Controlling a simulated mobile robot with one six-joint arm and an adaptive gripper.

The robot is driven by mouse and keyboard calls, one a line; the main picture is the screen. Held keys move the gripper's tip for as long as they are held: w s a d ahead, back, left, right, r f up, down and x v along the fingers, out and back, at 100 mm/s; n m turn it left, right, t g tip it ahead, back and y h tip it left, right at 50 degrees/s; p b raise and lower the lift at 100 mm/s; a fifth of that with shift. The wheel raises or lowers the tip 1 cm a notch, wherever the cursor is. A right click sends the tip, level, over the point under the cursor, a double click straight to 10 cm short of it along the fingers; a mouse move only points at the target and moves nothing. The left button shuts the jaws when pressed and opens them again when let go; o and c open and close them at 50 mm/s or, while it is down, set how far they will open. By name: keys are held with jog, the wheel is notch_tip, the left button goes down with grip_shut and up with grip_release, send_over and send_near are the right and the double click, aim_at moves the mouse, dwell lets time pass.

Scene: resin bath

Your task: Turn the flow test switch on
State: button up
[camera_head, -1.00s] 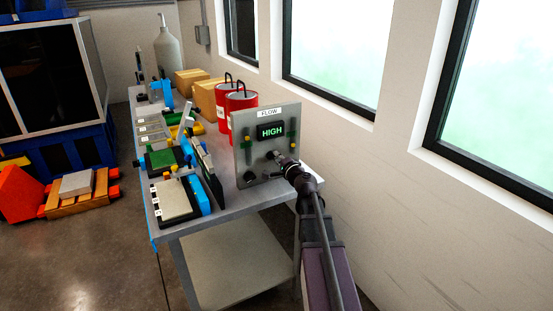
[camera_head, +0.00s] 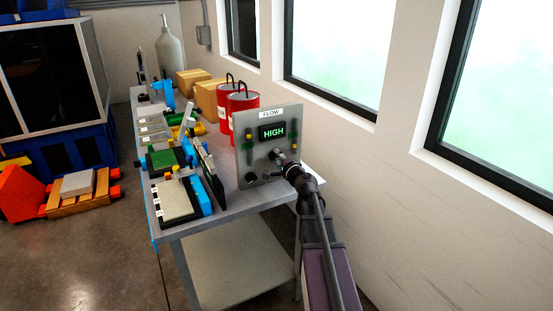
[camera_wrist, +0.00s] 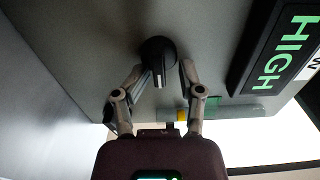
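The flow panel (camera_head: 247,160) stands upright at the near right end of the workbench, with a "FLOW" label (camera_head: 271,114) and a display (camera_head: 273,133) reading "HIGH" in green. In the wrist view a round black knob (camera_wrist: 158,52) with a pale mark on its lower side sits on the panel face; I take it as the flow test switch. My gripper (camera_wrist: 163,72) has its fingertips apart, one on each side of the knob. I see no clear clamping contact.
Another black knob (camera_head: 252,177) is at the panel's lower left. Two red canisters (camera_head: 240,104) stand behind the panel. Trays and blue-black fixtures (camera_head: 178,200) fill the bench's left side. The windowed wall (camera_head: 420,190) runs along the right.

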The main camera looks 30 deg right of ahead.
jog(key=shift+s, duration=0.15)
jog(key=s, duration=1.1)
jog(key=shift+s+d, duration=0.2)
jog(key=shift+s, duration=0.15)
jog(key=s+a+f+n+g+y, duration=0.1)
jog(key=a+f+n+g+y, duration=0.3)
jog(key=a, duration=0.5)
jog(key=a+f+n+g+y, duration=0.25)
jog(key=a+f+n, duration=0.3)
jog(key=a, duration=0.35)
jog(key=s+a+f+n+g+h, duration=0.7)
jog(key=s+f+n+g, duration=0.15)
jog(key=s+g, duration=0.35)
notch_tip(320, 180, up, 14)
jog(key=s+p, duration=0.1)
jog(key=p, duration=1.3)
jog(key=shift+f, duration=0.25)
